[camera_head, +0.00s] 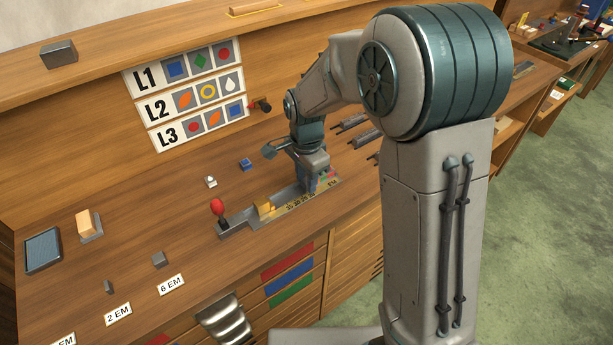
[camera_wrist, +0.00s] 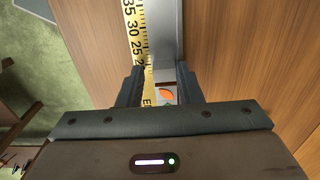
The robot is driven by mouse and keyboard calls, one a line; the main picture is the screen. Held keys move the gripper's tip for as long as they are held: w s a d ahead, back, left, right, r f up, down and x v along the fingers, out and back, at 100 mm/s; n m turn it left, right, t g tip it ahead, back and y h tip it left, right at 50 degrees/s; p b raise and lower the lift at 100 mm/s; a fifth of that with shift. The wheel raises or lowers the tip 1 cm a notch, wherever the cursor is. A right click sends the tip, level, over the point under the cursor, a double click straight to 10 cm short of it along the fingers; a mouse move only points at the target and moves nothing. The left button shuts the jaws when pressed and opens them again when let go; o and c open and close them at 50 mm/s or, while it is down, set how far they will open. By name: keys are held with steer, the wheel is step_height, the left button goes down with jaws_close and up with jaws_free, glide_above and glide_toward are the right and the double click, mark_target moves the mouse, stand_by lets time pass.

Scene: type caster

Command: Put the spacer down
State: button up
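My gripper (camera_head: 317,180) points down at the right end of the long grey composing stick (camera_head: 238,222) on the bench. In the wrist view my gripper's two fingers (camera_wrist: 160,82) stand apart over the stick's channel (camera_wrist: 165,30), beside the yellow scale. A tile with an orange leaf (camera_wrist: 166,95) shows between the fingers, with a bit of green below it. I cannot tell whether a spacer is between the fingers. A grey spacer block (camera_head: 159,259) lies behind the 6 EM label, and a smaller one (camera_head: 108,287) lies behind the 2 EM label.
The L1, L2, L3 sign (camera_head: 185,93) is on the back wall.

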mark_target(305, 182)
steer(key=shift+a+f, duration=0.1)
steer(key=shift+f, duration=0.15)
steer(key=shift+w+r+p, duration=0.1)
steer(key=shift+r+p, duration=0.25)
steer(key=shift+r, duration=0.05)
step_height(305, 182, up, 12)
steer(key=r, duration=0.1)
steer(key=s+d+n+t, duration=0.1)
steer(key=s+d+n, duration=0.4)
steer(key=s+d, duration=0.2)
steer(key=s+d+f+n+t, duration=0.1)
steer(key=s+d+n, duration=0.5)
steer(key=s, duration=0.6)
steer(key=shift+d+f+t, duration=0.15)
steer(key=shift+d+t, duration=0.2)
steer(key=shift+t, duration=0.15)
